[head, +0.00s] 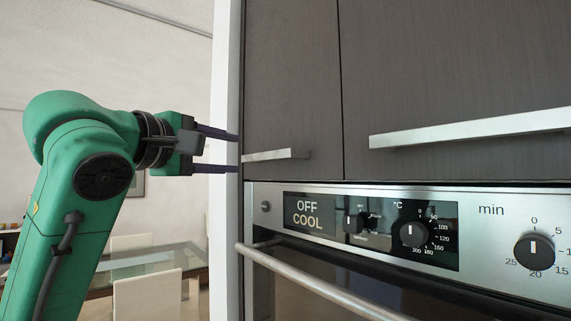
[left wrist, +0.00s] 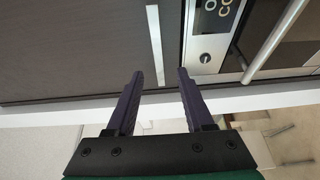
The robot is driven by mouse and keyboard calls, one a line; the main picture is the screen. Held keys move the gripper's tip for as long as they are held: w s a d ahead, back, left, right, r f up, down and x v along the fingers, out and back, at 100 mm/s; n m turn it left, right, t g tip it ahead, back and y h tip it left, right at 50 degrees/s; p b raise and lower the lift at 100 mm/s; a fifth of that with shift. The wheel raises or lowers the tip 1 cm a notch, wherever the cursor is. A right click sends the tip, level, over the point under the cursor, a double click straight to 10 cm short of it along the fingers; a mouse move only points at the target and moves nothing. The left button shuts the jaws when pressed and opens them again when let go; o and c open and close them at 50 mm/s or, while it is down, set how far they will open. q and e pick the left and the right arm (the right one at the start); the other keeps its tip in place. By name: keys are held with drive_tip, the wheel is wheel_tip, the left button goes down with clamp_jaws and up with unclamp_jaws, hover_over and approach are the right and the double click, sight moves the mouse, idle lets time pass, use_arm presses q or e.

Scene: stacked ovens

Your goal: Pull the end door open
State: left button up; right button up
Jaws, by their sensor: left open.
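The end door (head: 292,75) is the narrow dark wood-grain cabinet door at the left end, above the oven, and it looks shut. Its short silver bar handle (head: 277,155) runs along the lower part of the door. In the left wrist view the handle (left wrist: 155,45) lies just beyond the fingertips, roughly in line with the gap between them. My left gripper (head: 237,153) is open and empty, at the cabinet's left edge, with one finger above the handle's level and one below. I see no contact with the handle. My right gripper is not in view.
A wider door (head: 450,70) with a long handle (head: 470,128) adjoins on the right. Below are the oven's control panel (head: 400,232) and a protruding oven door bar (head: 310,285). A glass table (head: 145,262) and white chairs stand behind on the left.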

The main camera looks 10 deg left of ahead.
sight(263, 155)
use_arm(q)
drive_tip(key=p+x, duration=0.2)
drive_tip(key=x, duration=0.2)
drive_tip(key=p+x, duration=0.3)
drive_tip(key=x, duration=0.1)
drive_tip(key=p+x, duration=0.3)
drive_tip(key=x, duration=0.2)
drive_tip(key=shift+a+r, duration=0.15)
drive_tip(key=shift+r, duration=0.2)
drive_tip(key=shift+w+f, duration=0.1)
drive_tip(key=shift+w, duration=0.05)
drive_tip(key=shift+s+a, duration=0.15)
drive_tip(key=shift+s, duration=0.15)
clamp_jaws()
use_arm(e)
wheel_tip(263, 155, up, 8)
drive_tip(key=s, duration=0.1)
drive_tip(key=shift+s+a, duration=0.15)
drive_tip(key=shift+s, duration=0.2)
use_arm(q)
drive_tip(key=shift+s, duration=0.1)
